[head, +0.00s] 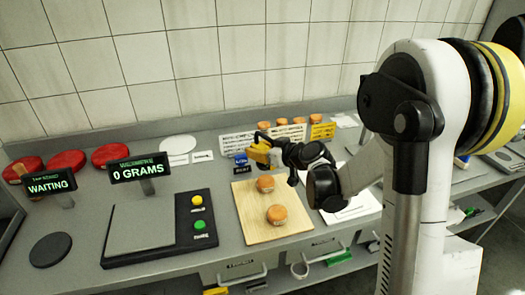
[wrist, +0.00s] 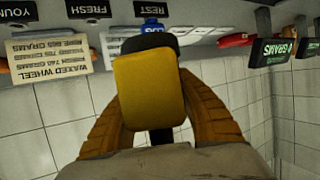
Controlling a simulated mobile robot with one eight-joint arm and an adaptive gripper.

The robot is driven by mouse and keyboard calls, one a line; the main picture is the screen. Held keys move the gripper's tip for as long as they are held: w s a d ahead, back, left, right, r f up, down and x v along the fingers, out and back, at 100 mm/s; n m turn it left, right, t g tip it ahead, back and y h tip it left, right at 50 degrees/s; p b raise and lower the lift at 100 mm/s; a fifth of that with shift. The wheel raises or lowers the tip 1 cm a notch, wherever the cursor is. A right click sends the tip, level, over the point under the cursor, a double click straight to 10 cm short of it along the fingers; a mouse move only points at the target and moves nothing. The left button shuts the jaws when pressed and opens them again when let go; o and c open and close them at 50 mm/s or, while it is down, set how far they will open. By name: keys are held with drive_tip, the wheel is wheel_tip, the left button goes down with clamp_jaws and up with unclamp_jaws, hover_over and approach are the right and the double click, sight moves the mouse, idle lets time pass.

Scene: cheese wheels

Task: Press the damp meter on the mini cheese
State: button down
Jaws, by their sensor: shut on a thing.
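My gripper (head: 278,153) is shut on the yellow damp meter (head: 259,153) and holds it above the back of the wooden board. In the wrist view the damp meter (wrist: 149,88) sits between my two orange-brown fingers, with its dark end pointing away from me. Two small orange mini cheeses lie on the board: a rear one (head: 265,184) and a front one (head: 277,214). The meter is apart from both cheeses. Its face cannot be read.
The wooden board (head: 246,222) lies on the grey counter. A scale (head: 140,224) reading 0 GRAMS stands left of it, with a WAITING display (head: 50,185) beyond. Red wheels (head: 68,161) and several small cheeses (head: 281,122) stand along the back. A blue tag (head: 241,160) is near the meter.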

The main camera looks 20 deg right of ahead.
drive_tip(key=shift+d+f, duration=0.1)
drive_tip(key=shift+d, duration=0.15)
drive_tip(key=shift+f, duration=0.2)
wheel_tip(320, 180, down, 4)
drive_tip(key=b, duration=0.3)
drive_tip(key=shift+f, duration=0.2)
drive_tip(key=shift+f+b, duration=0.75)
drive_tip(key=shift+b, duration=0.2)
idle(1.6)
wheel_tip(320, 180, up, 8)
drive_tip(key=p, duration=0.5)
drive_tip(key=shift+r+p, duration=0.15)
drive_tip(key=shift+p, duration=0.25)
